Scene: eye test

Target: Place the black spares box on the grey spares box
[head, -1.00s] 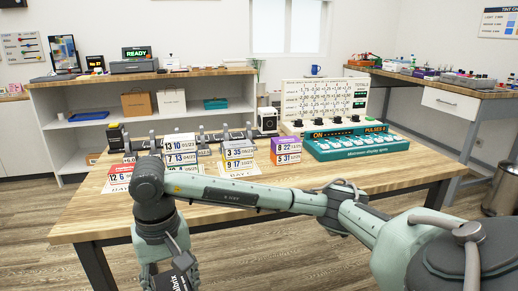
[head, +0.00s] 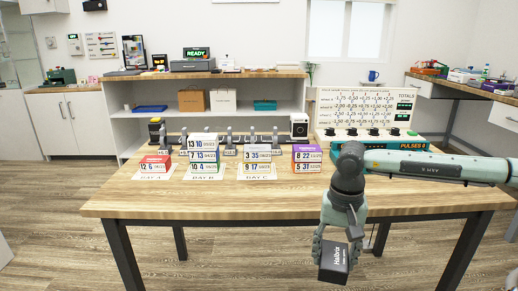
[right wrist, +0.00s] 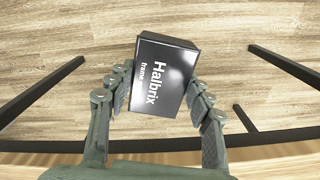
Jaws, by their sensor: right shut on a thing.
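A black box (head: 336,262) marked "Halbrix" is held in my right gripper (head: 335,240), in front of the table's front edge and over the floor. It also shows in the right wrist view (right wrist: 168,74), between the two fingers of the right gripper (right wrist: 165,98), which is shut on it. On the table stand stacks of small numbered boxes: a red one (head: 155,164), a pale-topped stack (head: 203,141), a greyish box (head: 257,152) over a yellow one, and a purple box (head: 307,151) over a red one. I cannot tell which is the grey spares box. My left gripper is out of view.
The wooden table (head: 250,203) has a clear front strip. A teal console (head: 385,146) and a white number board (head: 367,108) stand at its right rear. A row of small grey stands (head: 230,138) is behind the boxes. Shelves (head: 215,125) are further back.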

